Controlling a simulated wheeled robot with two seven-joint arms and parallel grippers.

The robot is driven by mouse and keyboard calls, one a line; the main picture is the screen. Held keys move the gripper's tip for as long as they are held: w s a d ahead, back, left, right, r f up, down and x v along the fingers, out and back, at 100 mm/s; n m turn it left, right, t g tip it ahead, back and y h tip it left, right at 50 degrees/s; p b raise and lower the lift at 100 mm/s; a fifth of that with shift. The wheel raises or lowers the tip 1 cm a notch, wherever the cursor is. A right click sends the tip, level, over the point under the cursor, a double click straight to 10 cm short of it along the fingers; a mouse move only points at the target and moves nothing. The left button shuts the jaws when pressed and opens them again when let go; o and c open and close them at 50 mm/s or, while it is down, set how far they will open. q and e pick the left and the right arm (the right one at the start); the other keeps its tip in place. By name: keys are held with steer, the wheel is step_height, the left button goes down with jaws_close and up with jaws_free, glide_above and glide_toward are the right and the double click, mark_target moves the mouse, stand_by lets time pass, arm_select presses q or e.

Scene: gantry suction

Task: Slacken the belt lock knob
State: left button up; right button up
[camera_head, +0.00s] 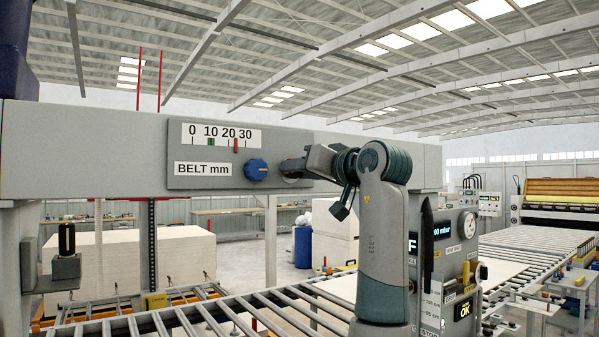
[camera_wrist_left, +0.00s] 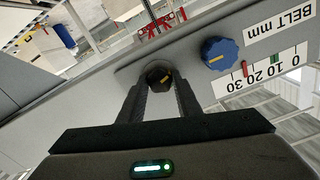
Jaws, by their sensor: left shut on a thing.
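The grey beam carries a panel (camera_head: 185,176) with a BELT mm scale (camera_head: 221,134) from 0 to 30. A blue knob (camera_head: 257,169) with a yellow mark is on the panel; it also shows in the wrist view (camera_wrist_left: 220,54). My left gripper (camera_head: 293,168) is shut around this dark knob, one finger on each side in the wrist view (camera_wrist_left: 160,86). Which knob is the belt lock is not labelled. My right gripper is not in view.
On the scale, a red pointer (camera_head: 235,146) stands between 20 and 30, and a green mark (camera_head: 211,142) stands near 10. A roller conveyor (camera_head: 200,318) runs below the beam. A control box (camera_head: 447,262) with a gauge stands right of my arm.

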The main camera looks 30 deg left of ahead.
arm_select(q)
steer(key=o, duration=1.1)
steer(key=shift+c, duration=0.2)
steer(key=shift+d, duration=0.1)
steer(key=b+v, duration=0.7)
steer(key=v, duration=1)
steer(key=shift+b, duration=0.3)
steer(key=shift+d+f, duration=0.1)
steer(key=shift+f, duration=0.05)
